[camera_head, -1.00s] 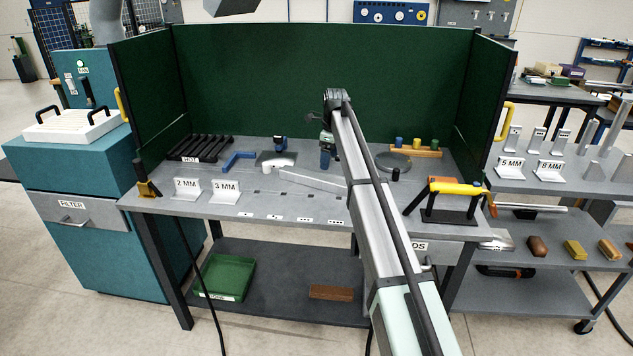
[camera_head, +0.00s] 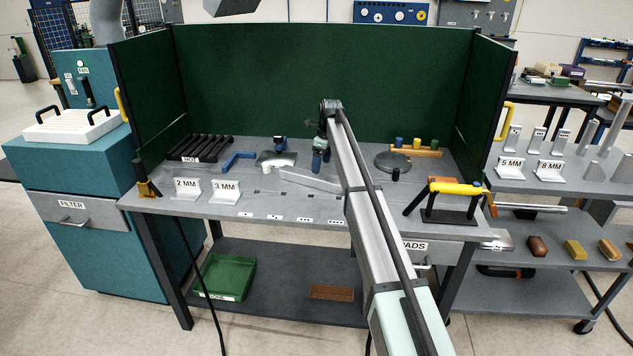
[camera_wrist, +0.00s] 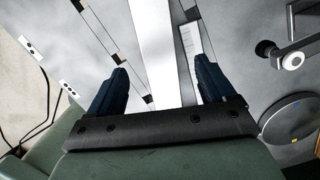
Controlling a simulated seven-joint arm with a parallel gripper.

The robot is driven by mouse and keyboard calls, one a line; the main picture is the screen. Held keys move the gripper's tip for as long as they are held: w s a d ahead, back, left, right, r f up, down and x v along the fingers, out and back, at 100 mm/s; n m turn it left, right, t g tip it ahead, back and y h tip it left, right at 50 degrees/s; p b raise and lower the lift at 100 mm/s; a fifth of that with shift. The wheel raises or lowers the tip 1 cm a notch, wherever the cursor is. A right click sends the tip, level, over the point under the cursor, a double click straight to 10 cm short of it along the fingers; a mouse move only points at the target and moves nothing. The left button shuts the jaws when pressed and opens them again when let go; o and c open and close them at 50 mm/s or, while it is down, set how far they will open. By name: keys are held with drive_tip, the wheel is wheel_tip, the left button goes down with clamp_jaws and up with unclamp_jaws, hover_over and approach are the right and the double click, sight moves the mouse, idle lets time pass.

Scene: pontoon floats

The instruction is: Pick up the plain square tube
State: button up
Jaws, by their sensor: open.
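The plain square tube (camera_head: 298,177) is a long light grey bar lying slantwise on the grey bench. In the wrist view the tube (camera_wrist: 155,45) runs from the top edge down between my two dark blue fingers. My gripper (camera_wrist: 160,82) is open, with one finger on each side of the tube and a gap to both. In the head view my gripper (camera_head: 319,163) is over the tube's right part. The tube's near end in the wrist view is hidden by my gripper body, and the height of the fingertips above it is unclear.
A thin ruled strip (camera_wrist: 190,42) lies close beside the tube. A round grey plate (camera_head: 392,161) is to the right, and a yellow-handled stand (camera_head: 452,200) is further right. White 2 MM (camera_head: 187,188) and 3 MM (camera_head: 225,191) holders stand left. Green screens (camera_head: 320,80) enclose the back.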

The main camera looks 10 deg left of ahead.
sight(315, 179)
drive_tip(key=shift+w+a+f, duration=0.1)
drive_tip(key=shift+a+f, duration=0.15)
drive_tip(key=shift+f, duration=0.65)
drive_tip(key=shift+w+a+f, duration=0.1)
drive_tip(key=shift+a+f, duration=0.2)
drive_tip(key=shift+f, duration=0.55)
drive_tip(key=shift+a+f, duration=0.25)
drive_tip(key=shift+f, duration=0.65)
drive_tip(key=shift+c, duration=0.2)
clamp_jaws()
drive_tip(key=shift+r, duration=0.1)
drive_tip(key=shift+n, duration=0.9)
drive_tip(key=shift+s+a+r, duration=0.1)
drive_tip(key=shift+s+r, duration=0.25)
drive_tip(key=shift+r, duration=0.8)
drive_tip(key=shift+s+a+r, duration=0.1)
drive_tip(key=shift+s+r, duration=0.2)
drive_tip(key=shift+r, duration=0.9)
drive_tip(key=shift+s+a+r, duration=0.1)
drive_tip(key=shift+s+r, duration=0.25)
drive_tip(key=shift+r, duration=0.8)
